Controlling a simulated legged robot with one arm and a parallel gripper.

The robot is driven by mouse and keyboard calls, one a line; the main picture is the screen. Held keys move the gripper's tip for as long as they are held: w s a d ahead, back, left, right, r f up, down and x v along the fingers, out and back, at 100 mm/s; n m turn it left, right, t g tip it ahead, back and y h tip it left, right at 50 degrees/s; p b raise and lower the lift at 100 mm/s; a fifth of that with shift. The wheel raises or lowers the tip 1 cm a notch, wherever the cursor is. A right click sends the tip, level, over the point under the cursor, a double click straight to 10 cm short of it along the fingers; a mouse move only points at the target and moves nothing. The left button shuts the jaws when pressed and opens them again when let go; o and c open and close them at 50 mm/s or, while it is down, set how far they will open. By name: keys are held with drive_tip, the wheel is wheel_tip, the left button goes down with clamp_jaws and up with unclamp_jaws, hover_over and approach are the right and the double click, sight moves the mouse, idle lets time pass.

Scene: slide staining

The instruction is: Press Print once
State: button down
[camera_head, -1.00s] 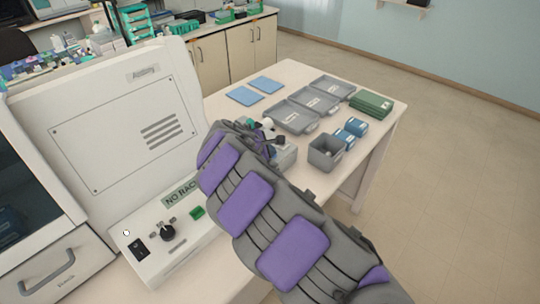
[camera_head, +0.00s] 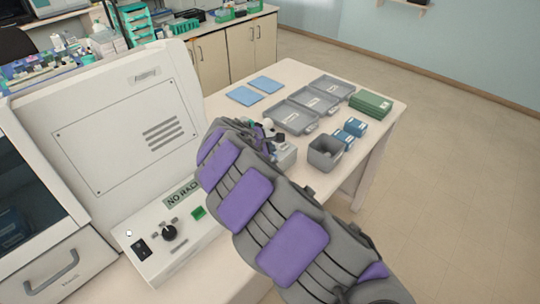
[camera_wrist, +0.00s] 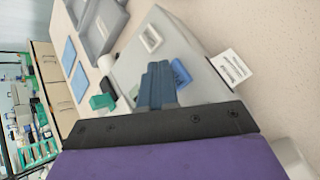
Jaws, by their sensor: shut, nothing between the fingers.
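A light grey device (camera_wrist: 205,75), which looks like a small printer, stands on the table. In the head view the device (camera_head: 286,155) is mostly hidden behind my arm. A blue button-like part (camera_wrist: 180,73) is on its top, beside my fingertips; I cannot read any Print marking. A white label with dark print (camera_wrist: 232,66) sticks out at its edge. My gripper (camera_wrist: 158,80) is shut and empty, its dark blue fingers together over the device. I cannot tell whether the tips touch it. In the head view my arm hides the fingertips.
A large white machine with a control panel (camera_head: 169,233) stands left of my arm. Grey trays (camera_head: 292,116), blue mats (camera_head: 244,96), a grey bin (camera_head: 325,153), blue boxes (camera_head: 355,127) and green boxes (camera_head: 371,103) lie on the table beyond and right.

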drive_tip(key=shift+r, duration=0.1)
wheel_tip(320, 180, up, 5)
drive_tip(key=p, duration=0.4)
idle(0.8)
